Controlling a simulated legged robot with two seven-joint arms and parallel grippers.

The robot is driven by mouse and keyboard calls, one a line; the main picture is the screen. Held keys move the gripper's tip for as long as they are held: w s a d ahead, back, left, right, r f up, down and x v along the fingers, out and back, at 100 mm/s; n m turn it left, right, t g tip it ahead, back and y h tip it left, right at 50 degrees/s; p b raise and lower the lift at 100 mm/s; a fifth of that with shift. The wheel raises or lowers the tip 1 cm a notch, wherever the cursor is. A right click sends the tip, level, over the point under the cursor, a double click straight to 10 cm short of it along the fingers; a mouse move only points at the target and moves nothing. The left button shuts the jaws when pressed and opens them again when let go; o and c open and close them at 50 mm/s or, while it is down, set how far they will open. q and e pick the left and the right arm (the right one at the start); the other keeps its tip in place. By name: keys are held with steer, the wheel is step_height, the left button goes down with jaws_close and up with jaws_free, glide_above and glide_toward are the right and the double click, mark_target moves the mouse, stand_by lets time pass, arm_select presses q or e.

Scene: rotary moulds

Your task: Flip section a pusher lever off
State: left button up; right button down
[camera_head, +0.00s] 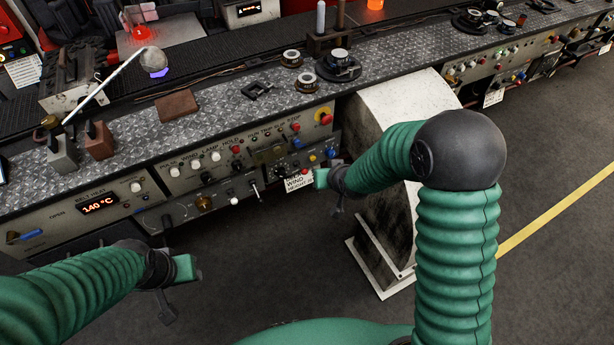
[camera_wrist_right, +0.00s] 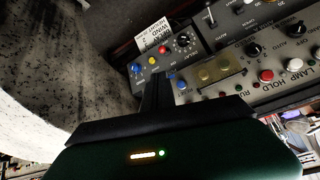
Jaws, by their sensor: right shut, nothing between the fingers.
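The control panel (camera_head: 220,160) runs along the bench front with buttons, knobs and small levers. A slim metal lever (camera_head: 257,191) sticks out of its lower edge; a similar lever (camera_wrist_right: 210,14) shows at the top of the right wrist view. I cannot read which one is marked as the section a pusher. My right gripper (camera_head: 338,209) is shut and empty, in front of the panel's right end near the white label (camera_head: 298,183). Its dark fingers (camera_wrist_right: 155,88) also show in the right wrist view, below the coloured knobs. My left gripper (camera_head: 168,316) hangs low at the left, apart from the panel.
A pale curved housing (camera_head: 395,100) stands just right of my right gripper. A 140 °C display (camera_head: 98,204) and a blue handle (camera_head: 31,234) are on the left panel. Another control panel (camera_head: 500,62) lies beyond the housing. The floor in front is clear.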

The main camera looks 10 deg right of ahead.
arm_select(q)
steer(key=b+x, duration=0.1)
steer(key=x, duration=0.1)
steer(key=s+b+x, duration=0.1)
steer(key=b+x, duration=0.1)
steer(key=x, duration=0.1)
steer(key=shift+f, duration=0.1)
arm_select(e)
steer(key=w+f+m+t, duration=0.2)
steer(key=w+f+t, duration=0.2)
steer(key=w+f, duration=0.5)
steer(key=shift+w+d, duration=0.3)
steer(key=shift+w, duration=0.25)
steer(key=b+x, duration=0.2)
steer(key=x, duration=0.8)
steer(key=shift+w+f+b, duration=0.1)
steer(key=shift+f+b, duration=0.1)
steer(key=shift+b, duration=0.1)
steer(key=s+f, duration=0.1)
steer(key=s+a+f, duration=0.1)
steer(key=s, duration=0.1)
steer(key=shift+a, duration=0.1)
arm_select(q)
steer(key=shift+s+x, duration=0.25)
steer(key=shift+x, duration=0.9)
